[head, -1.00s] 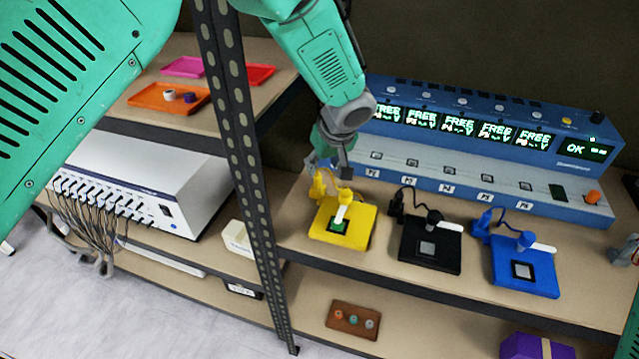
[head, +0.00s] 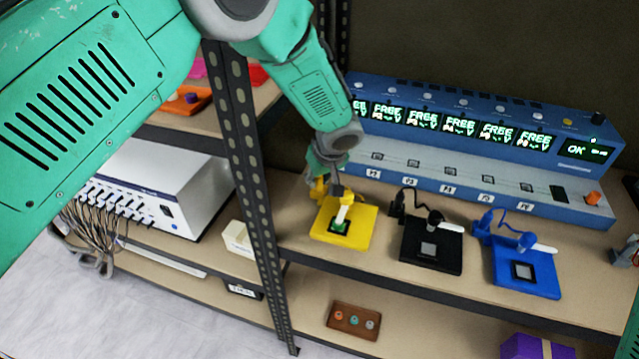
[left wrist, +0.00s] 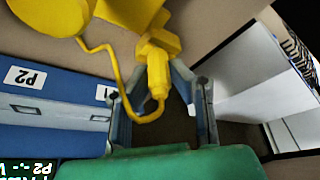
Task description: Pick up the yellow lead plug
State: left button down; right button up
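The yellow lead plug (left wrist: 158,75) is on a yellow cord in the left wrist view. It lies between the two spread fingers of my left gripper (left wrist: 158,90), with gaps visible on both sides. In the head view my left gripper (head: 326,182) is low at the back left corner of the yellow station (head: 357,236); the fingers partly hide the plug there. A grey part (head: 627,251) at the right edge may belong to my right gripper; its finger state cannot be made out.
A black station (head: 440,262) and a blue station (head: 543,282) stand to the right on the same shelf. The blue freeze dryer unit (head: 455,183) runs behind them. A perforated shelf post (head: 246,150) stands in front, left of my gripper.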

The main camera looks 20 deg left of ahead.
pick_arm(q)
notch_tip(320, 180, up, 10)
dwell(0.7)
notch_tip(320, 180, up, 5)
jog(key=p, duration=0.4)
jog(key=shift+f, duration=0.1)
jog(key=w+d, duration=0.3)
jog(key=d, duration=0.7)
dwell(0.4)
